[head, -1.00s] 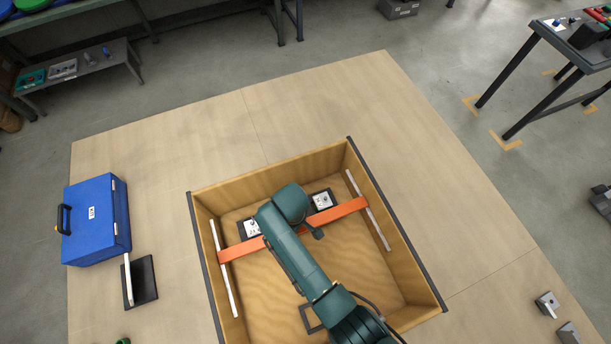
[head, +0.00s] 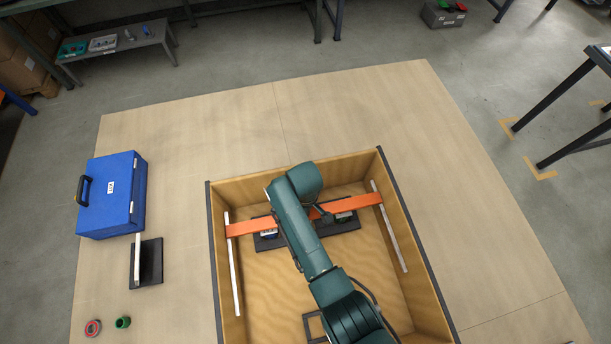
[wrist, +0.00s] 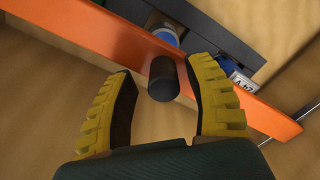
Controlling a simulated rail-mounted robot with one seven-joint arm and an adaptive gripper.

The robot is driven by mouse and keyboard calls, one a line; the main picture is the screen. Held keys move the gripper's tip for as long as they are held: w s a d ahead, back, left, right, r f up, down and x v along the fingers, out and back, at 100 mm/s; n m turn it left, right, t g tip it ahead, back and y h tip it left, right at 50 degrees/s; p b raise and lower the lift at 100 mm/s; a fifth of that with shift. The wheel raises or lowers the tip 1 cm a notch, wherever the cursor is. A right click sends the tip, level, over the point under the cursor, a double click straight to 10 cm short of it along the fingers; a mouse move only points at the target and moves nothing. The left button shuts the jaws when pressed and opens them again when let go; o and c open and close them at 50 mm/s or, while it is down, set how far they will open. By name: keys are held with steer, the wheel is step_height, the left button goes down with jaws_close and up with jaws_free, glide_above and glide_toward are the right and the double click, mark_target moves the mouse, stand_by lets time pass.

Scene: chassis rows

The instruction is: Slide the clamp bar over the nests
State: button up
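The orange clamp bar (head: 245,229) spans the wooden box crosswise, its ends at the two white rails (head: 234,270). It shows close up in the wrist view (wrist: 85,25), with a dark upright knob (wrist: 162,80) on it. The nests' black bases (head: 345,226) lie under and just in front of the bar in the head view, with labelled blocks partly hidden by bar and arm. In the wrist view a blue block (wrist: 222,68) shows partly beyond the bar. My gripper (wrist: 163,68) has its yellow fingers apart on either side of the knob, with a gap at least on the left.
The box's walls (head: 425,255) surround the arm's work area. A dark square frame (head: 313,326) lies on its floor. A blue case (head: 112,195), a black stand (head: 146,263) and small round parts (head: 123,322) sit left of the box. The table's right side is clear.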

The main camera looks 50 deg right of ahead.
step_height(320, 180, up, 12)
stand_by(0.6)
steer(key=shift+a, duration=0.1)
stand_by(0.4)
